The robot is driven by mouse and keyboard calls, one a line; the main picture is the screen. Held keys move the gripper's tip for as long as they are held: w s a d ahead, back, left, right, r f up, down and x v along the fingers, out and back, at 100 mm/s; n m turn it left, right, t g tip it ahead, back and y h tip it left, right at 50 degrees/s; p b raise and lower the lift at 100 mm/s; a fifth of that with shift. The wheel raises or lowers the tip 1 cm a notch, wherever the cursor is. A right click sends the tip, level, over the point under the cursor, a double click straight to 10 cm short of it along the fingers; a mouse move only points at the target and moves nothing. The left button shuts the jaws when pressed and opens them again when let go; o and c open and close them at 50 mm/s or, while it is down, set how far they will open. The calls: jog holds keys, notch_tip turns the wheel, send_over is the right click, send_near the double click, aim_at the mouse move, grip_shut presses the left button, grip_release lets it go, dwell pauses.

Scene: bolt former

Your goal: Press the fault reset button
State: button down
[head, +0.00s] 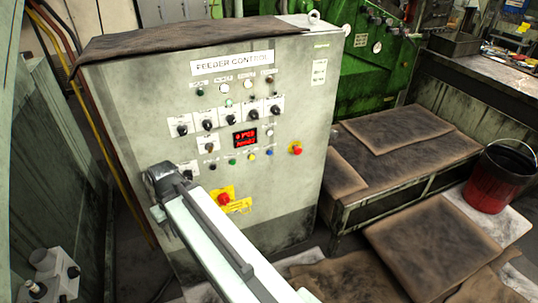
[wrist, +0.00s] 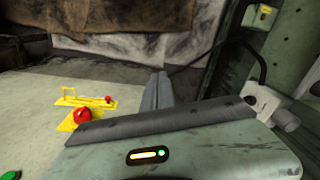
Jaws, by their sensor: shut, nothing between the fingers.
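The control cabinet (head: 130,90) headed "FEEDER CONTROL" stands upright in the head view. Its lower button row has a green button (head: 232,161), a yellow button (head: 252,157) and a blue button (head: 269,153). Their labels are too small to read, so I cannot tell which one is the fault reset. My arm ends in front of the panel's lower left; the fingers are not clear there. In the wrist view my gripper (wrist: 159,84) is shut and empty, with the panel to its left. A green button (wrist: 10,175) shows at the lower left edge there.
A red rotary switch (head: 224,199) on a yellow plate sits low on the panel; it also shows in the wrist view (wrist: 82,115). A red emergency-stop-like button (head: 296,149) is at the right. A bench (head: 400,150) and a red bucket (head: 490,185) stand right of the cabinet.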

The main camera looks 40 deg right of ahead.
aim_at(270, 152)
jog(key=d+f+t+y+b, duration=0.1)
jog(key=d+t+y+b, duration=0.35)
jog(key=d, duration=1.75)
jog(key=s+d+r+t+h+b, duration=0.1)
jog(key=s+d+r+t, duration=0.1)
jog(key=d, duration=0.8)
jog(key=s+d+r+t+h+b, duration=0.1)
jog(key=s+d+t, duration=0.4)
jog(key=d, duration=0.5)
jog(key=shift+b+v, duration=0.75)
jog(key=shift+v, duration=0.4)
jog(key=shift+w+d+r, duration=0.15)
jog(key=shift+w+r, duration=0.05)
jog(key=w+d, duration=0.1)
jog(key=w, duration=0.1)
jog(key=w+d, duration=0.1)
jog(key=w, duration=0.2)
jog(key=w+d, duration=0.1)
jog(key=w, duration=0.2)
jog(key=shift+d, duration=0.1)
jog(key=shift+w, duration=0.15)
jog(key=shift+w+d, duration=0.15)
jog(key=shift+w, duration=0.1)
